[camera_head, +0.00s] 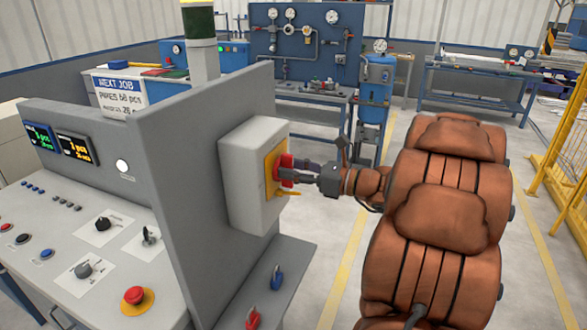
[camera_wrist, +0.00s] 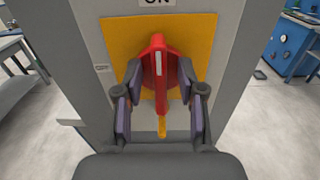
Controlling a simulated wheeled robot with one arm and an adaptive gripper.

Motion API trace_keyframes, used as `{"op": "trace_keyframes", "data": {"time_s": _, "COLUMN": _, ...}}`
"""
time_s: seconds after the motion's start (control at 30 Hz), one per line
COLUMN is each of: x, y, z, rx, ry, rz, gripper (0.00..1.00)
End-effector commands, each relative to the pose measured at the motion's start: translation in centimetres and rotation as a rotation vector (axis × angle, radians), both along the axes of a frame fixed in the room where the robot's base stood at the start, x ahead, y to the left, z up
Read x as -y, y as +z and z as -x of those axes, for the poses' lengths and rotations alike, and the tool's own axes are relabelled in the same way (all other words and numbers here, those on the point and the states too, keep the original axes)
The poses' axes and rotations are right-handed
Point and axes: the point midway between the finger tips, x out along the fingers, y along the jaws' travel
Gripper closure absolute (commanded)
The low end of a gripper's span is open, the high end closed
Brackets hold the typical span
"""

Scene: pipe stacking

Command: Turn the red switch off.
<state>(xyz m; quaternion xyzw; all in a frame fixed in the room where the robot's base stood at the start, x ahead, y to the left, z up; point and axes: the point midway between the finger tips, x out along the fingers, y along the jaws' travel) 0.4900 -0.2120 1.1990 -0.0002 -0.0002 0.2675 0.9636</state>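The red switch (camera_wrist: 158,68) is a rotary knob with a raised handle and a white line, on a yellow plate (camera_wrist: 205,40). In the wrist view its handle stands upright, with the white line at the top toward the "ON" label (camera_wrist: 158,2). An "OFF" label (camera_wrist: 102,68) is at the left. My gripper (camera_wrist: 161,80) is open, its fingers on either side of the handle with visible gaps. A small yellow tab (camera_wrist: 162,127) shows below the handle. In the head view, my gripper (camera_head: 295,174) reaches the switch (camera_head: 285,165) from the right and partly hides it.
The switch sits on a grey box (camera_head: 240,165) on the side of a grey panel (camera_head: 180,140). A control desk (camera_head: 60,235) with knobs and a red mushroom button (camera_head: 133,296) lies left. Blue and red levers (camera_head: 276,278) are below the box. Workbenches (camera_head: 480,70) stand behind.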

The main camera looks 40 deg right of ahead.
Motion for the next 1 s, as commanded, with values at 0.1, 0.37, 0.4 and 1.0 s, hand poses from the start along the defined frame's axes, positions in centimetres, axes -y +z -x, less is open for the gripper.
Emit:
{"op": "trace_keyframes", "data": {"time_s": 0.1, "x": 0.01, "y": 0.0, "z": 0.02, "rx": 0.0, "ry": 0.0, "rz": 0.0, "gripper": 0.7}}
{"op": "trace_keyframes", "data": {"time_s": 0.37, "x": 0.02, "y": 0.0, "z": 0.03, "rx": 0.0, "ry": 0.0, "rz": 0.0, "gripper": 0.97}}
{"op": "trace_keyframes", "data": {"time_s": 0.4, "x": 0.02, "y": 0.0, "z": 0.03, "rx": 0.0, "ry": 0.0, "rz": 0.0, "gripper": 1.0}}
{"op": "trace_keyframes", "data": {"time_s": 1.0, "x": -0.1, "y": -0.23, "z": 0.03, "rx": 0.038, "ry": 0.002, "rz": 0.057, "gripper": 1.0}}
